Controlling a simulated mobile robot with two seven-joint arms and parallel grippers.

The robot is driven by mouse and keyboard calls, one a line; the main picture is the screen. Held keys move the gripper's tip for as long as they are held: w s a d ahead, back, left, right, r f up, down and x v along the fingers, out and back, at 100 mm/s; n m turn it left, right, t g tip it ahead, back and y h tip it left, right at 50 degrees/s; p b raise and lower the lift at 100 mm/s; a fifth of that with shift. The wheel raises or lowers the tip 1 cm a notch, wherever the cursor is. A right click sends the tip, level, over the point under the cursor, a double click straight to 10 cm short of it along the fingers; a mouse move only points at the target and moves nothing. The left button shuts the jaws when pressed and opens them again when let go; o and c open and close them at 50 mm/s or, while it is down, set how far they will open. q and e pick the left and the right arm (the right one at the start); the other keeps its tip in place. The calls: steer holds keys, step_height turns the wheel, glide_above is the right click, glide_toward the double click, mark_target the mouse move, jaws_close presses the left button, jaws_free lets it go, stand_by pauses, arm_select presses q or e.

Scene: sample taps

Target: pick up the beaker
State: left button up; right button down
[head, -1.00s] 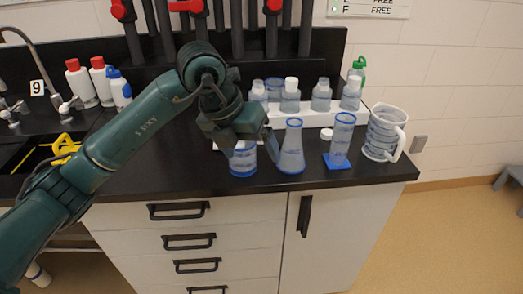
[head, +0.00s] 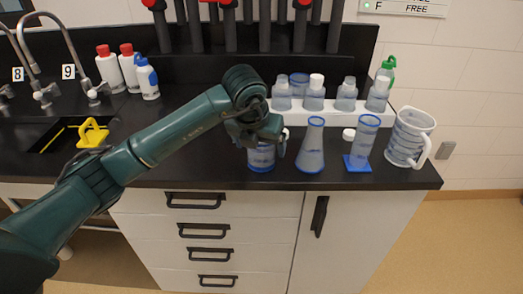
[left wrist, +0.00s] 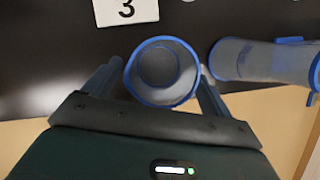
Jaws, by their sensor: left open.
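The beaker (head: 261,158) is clear with blue markings and stands upright near the front edge of the black counter. In the left wrist view its blue-rimmed mouth (left wrist: 162,70) lies between my two fingers. My left gripper (head: 261,142) is open around the beaker's upper part, one finger on each side. The hand hides part of the beaker's top in the head view. I cannot tell whether the fingers touch the glass. My right gripper is in neither view.
A conical flask (head: 311,147) stands close to the right of the beaker, then a measuring cylinder (head: 364,140) on a blue base and a jug (head: 408,138). Several bottles stand on a white shelf (head: 330,112) behind. A sink with yellow tongs-like item (head: 92,133) is at left.

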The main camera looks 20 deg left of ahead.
arm_select(q)
steer(key=shift+x, duration=1.55)
steer(key=shift+c, duration=0.2)
steer(key=c, duration=1)
steer(key=shift+r, duration=0.1)
